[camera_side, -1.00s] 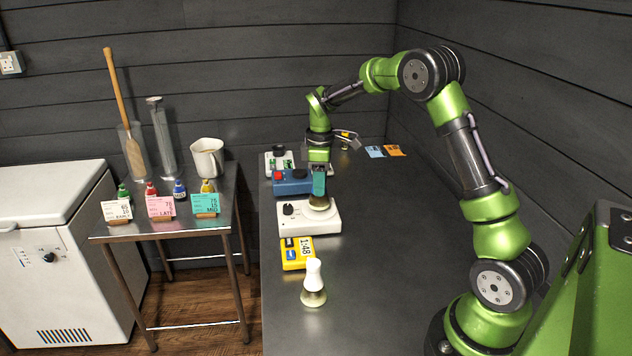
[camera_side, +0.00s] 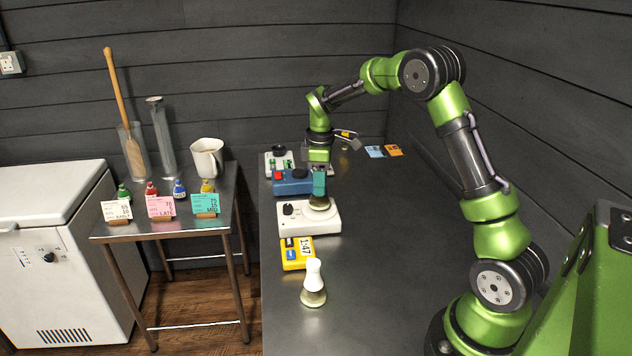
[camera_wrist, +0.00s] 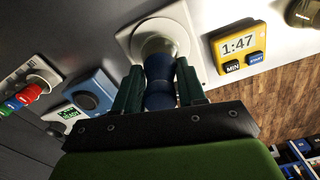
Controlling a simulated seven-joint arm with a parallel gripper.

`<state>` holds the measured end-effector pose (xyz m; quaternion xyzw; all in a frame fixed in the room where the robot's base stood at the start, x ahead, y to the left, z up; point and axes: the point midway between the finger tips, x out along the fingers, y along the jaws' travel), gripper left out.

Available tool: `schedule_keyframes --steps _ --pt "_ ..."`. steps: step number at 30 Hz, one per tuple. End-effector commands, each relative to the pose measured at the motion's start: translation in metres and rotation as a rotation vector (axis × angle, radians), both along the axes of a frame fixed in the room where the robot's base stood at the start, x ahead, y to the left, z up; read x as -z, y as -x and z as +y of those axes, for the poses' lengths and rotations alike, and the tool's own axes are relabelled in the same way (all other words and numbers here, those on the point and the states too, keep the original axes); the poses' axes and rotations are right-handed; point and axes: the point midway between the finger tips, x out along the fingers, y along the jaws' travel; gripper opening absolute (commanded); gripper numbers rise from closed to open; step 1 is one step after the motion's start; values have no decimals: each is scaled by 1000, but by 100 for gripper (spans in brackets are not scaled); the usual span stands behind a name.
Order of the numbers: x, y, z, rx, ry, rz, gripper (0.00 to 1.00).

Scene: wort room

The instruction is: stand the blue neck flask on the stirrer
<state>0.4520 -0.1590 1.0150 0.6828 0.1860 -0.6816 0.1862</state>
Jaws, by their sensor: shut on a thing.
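My gripper (camera_side: 319,184) is shut on the neck of the blue neck flask (camera_wrist: 160,72), with a green finger on either side. The flask looks upright. Its pale body shows below my fingers in the side view (camera_side: 320,203), over the round plate of the white stirrer (camera_side: 297,222). The stirrer also shows in the wrist view (camera_wrist: 127,38). The flask's base is at the plate; I cannot tell for sure whether it rests on it. My fingers hide the neck in the side view.
A yellow timer (camera_side: 291,260) and a white-necked flask (camera_side: 313,287) stand in front of the stirrer. A blue device (camera_side: 288,188) is close behind it. A side table at left holds small bottles, cards and a jug (camera_side: 207,158).

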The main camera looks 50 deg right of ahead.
Motion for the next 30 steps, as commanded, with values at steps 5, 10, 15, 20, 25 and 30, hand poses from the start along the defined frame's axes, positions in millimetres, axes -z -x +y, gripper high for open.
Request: schedule_keyframes --steps 5,10,15,20,25,30 --pt "2 0 0 0 0 0 3" --pt "6 0 0 0 -1 1 3" --pt "9 0 0 0 0 0 3" --pt "12 0 0 1 -1 -1 43" --pt "11 0 0 0 0 0 50" --pt "11 0 0 0 0 0 50"
